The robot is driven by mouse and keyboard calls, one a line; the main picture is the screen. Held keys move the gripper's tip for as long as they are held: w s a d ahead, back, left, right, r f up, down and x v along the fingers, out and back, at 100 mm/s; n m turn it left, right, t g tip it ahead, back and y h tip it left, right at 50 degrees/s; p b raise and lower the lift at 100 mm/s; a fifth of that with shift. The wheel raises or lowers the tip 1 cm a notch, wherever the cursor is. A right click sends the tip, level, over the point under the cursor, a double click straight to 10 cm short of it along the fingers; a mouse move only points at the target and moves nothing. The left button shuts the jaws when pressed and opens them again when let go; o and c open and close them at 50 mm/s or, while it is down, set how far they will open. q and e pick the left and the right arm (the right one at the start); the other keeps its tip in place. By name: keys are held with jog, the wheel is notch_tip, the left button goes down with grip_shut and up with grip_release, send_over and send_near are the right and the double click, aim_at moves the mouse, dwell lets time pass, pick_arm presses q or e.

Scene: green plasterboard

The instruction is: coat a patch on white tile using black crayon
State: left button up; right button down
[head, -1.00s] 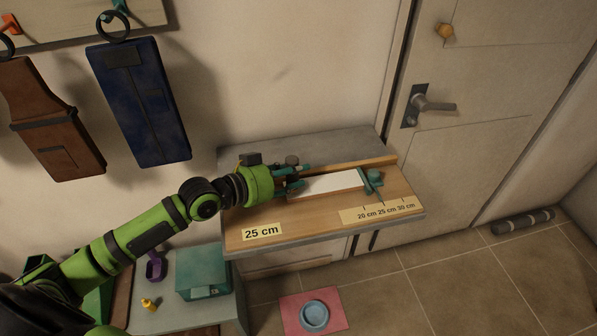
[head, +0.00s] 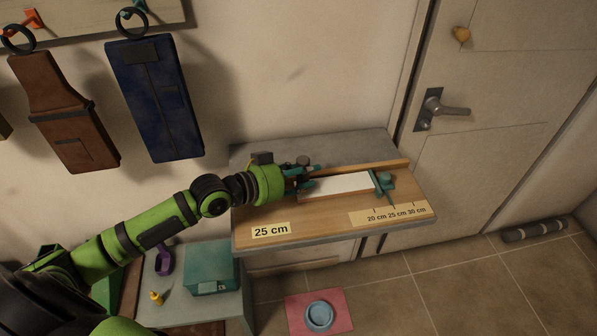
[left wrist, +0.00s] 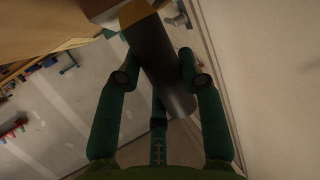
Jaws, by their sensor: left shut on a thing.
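A flat white piece (head: 340,184), which looks like the white tile, lies on the wooden board of the wall bench, its left end hidden by my gripper. My left gripper (head: 306,180) is at that left end. In the left wrist view my left gripper (left wrist: 158,78) is shut on a thick dark cylinder with an ochre band, which looks like the black crayon (left wrist: 160,62). I cannot tell whether the crayon touches the tile. No dark patch shows on the visible part of the tile. My right gripper is not in view.
A teal clamp-like part (head: 384,181) stands at the tile's right end. A wooden rail (head: 385,166) runs behind. The board's front (head: 320,220) is clear apart from labels. A teal box (head: 210,266) sits on a lower table at left. A door (head: 480,130) is at right.

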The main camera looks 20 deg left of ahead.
pick_arm(q)
jog(key=shift+w+d+f, duration=0.1)
jog(key=shift+w+d, duration=0.45)
jog(key=shift+d, duration=0.3)
jog(key=shift+w+d+r+p, duration=0.1)
jog(key=shift+w+d+p, duration=0.3)
jog(key=shift+d, duration=0.2)
jog(key=shift+w+d+r+p, duration=0.1)
jog(key=shift+w+d+p, duration=0.3)
jog(key=shift+d, duration=0.15)
jog(key=shift+w+d, duration=0.1)
jog(key=shift+w, duration=0.05)
jog(key=shift+f, duration=0.1)
jog(key=shift+s+a, duration=0.55)
jog(key=shift+a, duration=0.2)
jog(key=shift+s+a+f, duration=0.1)
jog(key=shift+s+a, duration=0.35)
jog(key=shift+a, duration=0.2)
jog(key=shift+s+a, duration=0.4)
jog(key=shift+a, duration=0.2)
jog(key=shift+s+a, duration=0.5)
jog(key=shift+a, duration=0.2)
